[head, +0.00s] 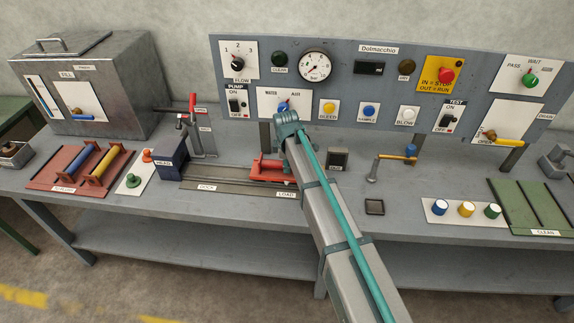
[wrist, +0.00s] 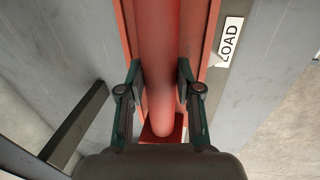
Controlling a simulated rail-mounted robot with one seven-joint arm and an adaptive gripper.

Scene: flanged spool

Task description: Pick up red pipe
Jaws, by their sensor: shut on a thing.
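The red pipe (wrist: 158,35) runs lengthwise down the middle of the wrist view. It lies between the side walls of a red carriage (wrist: 208,45), and its rounded near end is above a darker red plate. My gripper (wrist: 160,76) has one finger on each side of the pipe and is shut on it near that end. I cannot tell whether the pipe is clear of the carriage floor. In the head view the red carriage (head: 268,172) sits on the rail by the LOAD label. My arm hides its right part and my gripper there.
The grey track (head: 215,184) runs left from the carriage to a dark blue block (head: 172,158). A control panel (head: 340,75) with knobs and a gauge stands behind. A red rack (head: 50,180) with yellow and blue rollers is at left. A green tray (head: 515,200) is at right.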

